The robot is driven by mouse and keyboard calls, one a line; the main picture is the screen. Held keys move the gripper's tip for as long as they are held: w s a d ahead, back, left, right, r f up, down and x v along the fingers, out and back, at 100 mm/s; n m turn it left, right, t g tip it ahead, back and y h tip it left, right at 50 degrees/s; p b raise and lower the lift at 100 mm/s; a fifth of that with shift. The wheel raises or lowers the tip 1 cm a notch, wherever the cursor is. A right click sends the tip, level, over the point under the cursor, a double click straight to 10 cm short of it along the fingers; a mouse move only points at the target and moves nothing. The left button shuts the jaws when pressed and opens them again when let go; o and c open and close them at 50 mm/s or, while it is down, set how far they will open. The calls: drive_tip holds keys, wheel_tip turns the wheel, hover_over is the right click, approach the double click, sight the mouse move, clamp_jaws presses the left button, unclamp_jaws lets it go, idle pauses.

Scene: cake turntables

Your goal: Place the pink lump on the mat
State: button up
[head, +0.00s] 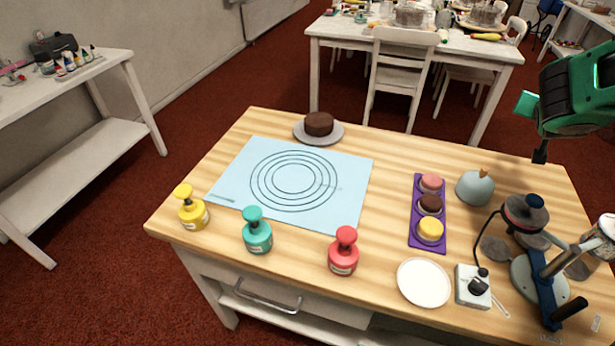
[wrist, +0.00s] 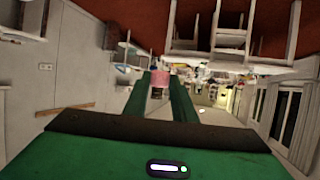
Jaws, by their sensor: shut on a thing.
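The mat (head: 226,178) is a light blue sheet with dark concentric rings, flat on the left half of the wooden table. Nothing stands on it. My green gripper (wrist: 160,85) is shut on a pink lump (wrist: 160,76), which shows between the fingertips in the wrist view. In the head view my gripper (head: 528,104) is high at the upper right, well away from the mat, and the lump in its grip cannot be made out. Another pink round piece (head: 431,183) sits in the far place of a purple tray (head: 414,212), with a brown and a yellow piece.
A brown cake on a grey plate (head: 300,138) stands behind the mat. Yellow (head: 192,212), teal (head: 257,236) and red (head: 343,256) bottles stand along its front. A white plate (head: 424,283), a blue-grey round object (head: 476,189) and a dark stand device (head: 526,214) are at right.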

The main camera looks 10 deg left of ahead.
drive_tip(key=w+a+f+n+t+y, duration=0.1)
drive_tip(key=a+f+n+y, duration=0.15)
drive_tip(key=a, duration=0.45)
drive_tip(key=w+a+f+n+y, duration=0.1)
drive_tip(key=a+f+n+y, duration=0.1)
drive_tip(key=a+f, duration=0.35)
drive_tip(key=n+g+y, duration=0.9)
drive_tip(key=n+y, duration=0.5)
drive_tip(key=n, duration=0.1)
hover_over(297, 188)
wheel_tip(297, 188, down, 4)
drive_tip(key=shift+d+f, duration=0.1)
drive_tip(key=shift+f, duration=4.5)
drive_tip(key=o, duration=1)
